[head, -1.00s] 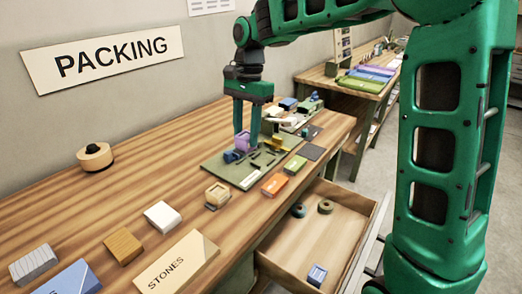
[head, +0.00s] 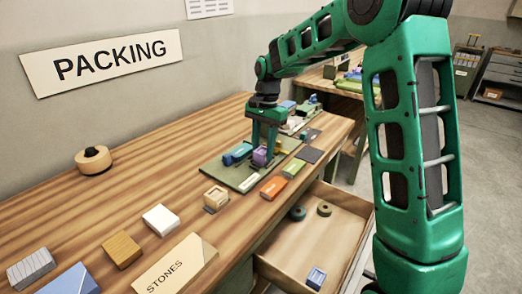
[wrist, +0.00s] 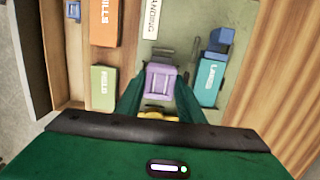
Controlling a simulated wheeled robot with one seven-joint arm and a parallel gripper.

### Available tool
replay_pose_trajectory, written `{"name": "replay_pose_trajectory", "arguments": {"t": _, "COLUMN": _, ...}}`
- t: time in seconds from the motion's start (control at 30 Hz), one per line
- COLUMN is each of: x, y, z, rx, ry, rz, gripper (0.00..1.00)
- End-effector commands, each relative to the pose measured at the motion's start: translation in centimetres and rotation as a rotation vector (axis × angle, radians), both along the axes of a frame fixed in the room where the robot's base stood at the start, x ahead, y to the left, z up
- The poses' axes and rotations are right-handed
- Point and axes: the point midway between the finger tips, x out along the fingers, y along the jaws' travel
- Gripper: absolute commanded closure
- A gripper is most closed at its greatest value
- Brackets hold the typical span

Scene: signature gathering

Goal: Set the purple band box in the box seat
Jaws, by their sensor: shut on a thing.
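The purple band box (head: 260,157) is between the fingers of my gripper (head: 264,150), over the green mat (head: 222,169). In the wrist view, the purple box (wrist: 160,82) sits between the green fingertips (wrist: 159,92), which are shut on it. I cannot tell whether its underside touches the mat. A teal labelled box (wrist: 208,85) is beside it, to the right, with a blue piece (wrist: 217,40). A yellow thing (wrist: 158,115) partly shows behind the purple box. I cannot make out which spot is the box seat.
An orange box (head: 274,187) and a green box (head: 294,167) lie along the mat's near edge. A white card (wrist: 153,18) lies on the mat. An open drawer (head: 290,255) holds round pieces and a blue box (head: 316,278).

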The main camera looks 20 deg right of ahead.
Motion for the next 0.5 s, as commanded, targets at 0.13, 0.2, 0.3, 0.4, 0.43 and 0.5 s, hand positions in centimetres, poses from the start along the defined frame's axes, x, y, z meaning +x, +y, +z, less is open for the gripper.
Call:
{"name": "replay_pose_trajectory", "arguments": {"t": 0.13, "x": 0.0, "y": 0.03, "z": -0.25, "rx": 0.001, "ry": -0.001, "rz": 0.0, "gripper": 0.89}}
{"name": "replay_pose_trajectory", "arguments": {"t": 0.2, "x": 0.0, "y": 0.03, "z": -0.23, "rx": 0.001, "ry": -0.001, "rz": 0.0, "gripper": 0.89}}
{"name": "replay_pose_trajectory", "arguments": {"t": 0.3, "x": 0.0, "y": 0.04, "z": -0.33, "rx": 0.0, "ry": 0.0, "rz": 0.0, "gripper": 0.89}}
{"name": "replay_pose_trajectory", "arguments": {"t": 0.4, "x": 0.0, "y": 0.05, "z": -0.4, "rx": 0.001, "ry": -0.001, "rz": 0.0, "gripper": 0.51}}
{"name": "replay_pose_trajectory", "arguments": {"t": 0.43, "x": 0.0, "y": 0.05, "z": -0.4, "rx": 0.001, "ry": -0.001, "rz": 0.0, "gripper": 0.47}}
{"name": "replay_pose_trajectory", "arguments": {"t": 0.5, "x": 0.0, "y": 0.05, "z": -0.4, "rx": 0.001, "ry": -0.001, "rz": 0.0, "gripper": 0.47}}
